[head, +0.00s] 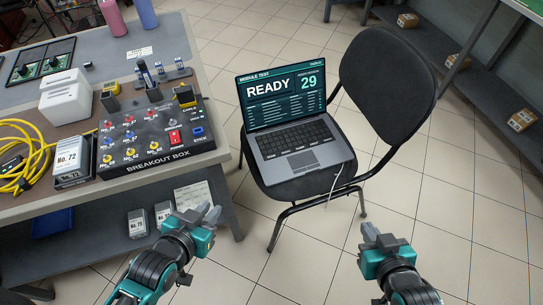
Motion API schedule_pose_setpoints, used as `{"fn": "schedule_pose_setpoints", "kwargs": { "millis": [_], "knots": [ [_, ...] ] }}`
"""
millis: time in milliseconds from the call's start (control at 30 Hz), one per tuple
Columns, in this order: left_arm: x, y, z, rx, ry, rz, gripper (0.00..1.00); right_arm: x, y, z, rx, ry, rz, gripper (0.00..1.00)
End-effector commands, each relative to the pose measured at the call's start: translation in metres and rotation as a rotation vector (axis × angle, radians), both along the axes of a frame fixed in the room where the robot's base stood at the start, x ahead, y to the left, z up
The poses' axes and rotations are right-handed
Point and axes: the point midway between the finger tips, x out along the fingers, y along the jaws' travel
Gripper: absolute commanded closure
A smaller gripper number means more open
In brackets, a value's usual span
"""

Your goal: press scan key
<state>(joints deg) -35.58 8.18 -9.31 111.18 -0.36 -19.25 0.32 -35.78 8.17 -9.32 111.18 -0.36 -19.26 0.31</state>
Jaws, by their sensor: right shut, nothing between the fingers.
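An open laptop (303,160) rests on the seat of a black chair. Its screen (284,97) reads "MODULE TEST", "READY" and "29". Its dark keyboard (293,138) faces up, with small labels along its front edge too small to read, so I cannot tell which key is the scan key. My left gripper (207,211) is in front of the bench, left of and nearer than the laptop, its fingers a little apart and empty. My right gripper (369,233) is shut and empty, in front of and right of the laptop. Neither touches it.
The black chair (388,85) has its backrest right of the laptop. A bench at left holds a breakout box (155,140), yellow cable (28,155), a No. 72 module (72,162) and white boxes (66,100). Tiled floor (450,200) is clear at right. A shelf (470,75) stands behind.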

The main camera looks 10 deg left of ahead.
Motion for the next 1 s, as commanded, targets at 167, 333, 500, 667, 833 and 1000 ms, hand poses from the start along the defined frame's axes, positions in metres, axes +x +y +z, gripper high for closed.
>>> {"fn": "schedule_pose_setpoints", "kwargs": {
  "millis": [167, 333, 500, 667, 833, 1000],
  "knots": [
    [-0.0005, -0.0002, -0.0003, 0.0, 0.001, 0.0, 1.0, 0.0002, -0.0001, 0.0, 0.0, 0.0, 0.0, 1.0],
    [-0.0019, -0.0003, -0.0011, -0.001, 0.004, 0.0, 1.0, 0.0002, -0.0001, 0.0, 0.0, 0.0, 0.0, 1.0],
    [-0.003, -0.0003, -0.0018, 0.0, 0.007, -0.001, 1.0, 0.0001, -0.0001, 0.0001, 0.0, 0.0, 0.0, 1.0],
    [-0.0034, -0.0003, -0.0019, 0.0, 0.007, -0.001, 1.0, 0.0001, -0.0001, 0.0001, 0.0, 0.0, 0.0, 1.0],
    [-0.0034, -0.0003, -0.0019, 0.0, 0.007, -0.001, 1.0, 0.0001, 0.0, 0.0001, 0.0, 0.0, 0.0, 1.0],
    [-0.0033, -0.0004, -0.0018, 0.0, 0.007, -0.001, 1.0, 0.0, 0.0, 0.0, 0.0, 0.0, 0.0, 1.0]
  ]
}}
